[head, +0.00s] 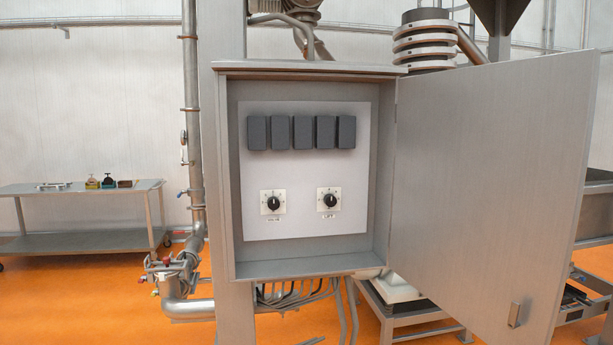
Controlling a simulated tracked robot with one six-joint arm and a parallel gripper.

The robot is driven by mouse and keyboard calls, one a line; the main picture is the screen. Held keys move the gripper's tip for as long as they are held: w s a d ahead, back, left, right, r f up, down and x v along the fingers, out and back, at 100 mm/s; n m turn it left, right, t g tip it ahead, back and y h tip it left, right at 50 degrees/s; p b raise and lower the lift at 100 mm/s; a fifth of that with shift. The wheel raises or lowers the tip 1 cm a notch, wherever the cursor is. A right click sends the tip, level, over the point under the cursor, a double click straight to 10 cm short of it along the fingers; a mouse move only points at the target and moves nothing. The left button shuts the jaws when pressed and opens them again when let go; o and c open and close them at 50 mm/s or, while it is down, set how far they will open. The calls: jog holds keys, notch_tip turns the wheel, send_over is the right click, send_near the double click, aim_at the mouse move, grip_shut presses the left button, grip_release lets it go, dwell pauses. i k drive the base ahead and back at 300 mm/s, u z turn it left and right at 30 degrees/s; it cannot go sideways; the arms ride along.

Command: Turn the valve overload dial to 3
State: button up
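An open grey metal cabinet (310,267) stands in front of me in the head view. Inside is a white panel (310,170) with two black dials on white square plates. The left dial (273,203) and the right dial (330,200) each have a label below, too small to read with certainty; the left label may read "valve". The scale numbers and exact pointer settings are too small to tell. My gripper is not in view.
The cabinet door (490,190) is swung open to the right, with a handle (514,315) near its lower edge. Several dark grey blocks (301,132) sit above the dials. A vertical pipe (191,110) runs left of the cabinet. A metal cart (85,240) stands at the far left.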

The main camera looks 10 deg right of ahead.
aim_at(273, 203)
jog(key=k, duration=0.65)
jog(key=u, duration=0.1)
jog(key=i, duration=1.05)
jog(key=u, duration=0.75)
jog(key=i, duration=0.4)
jog(key=u, duration=0.3)
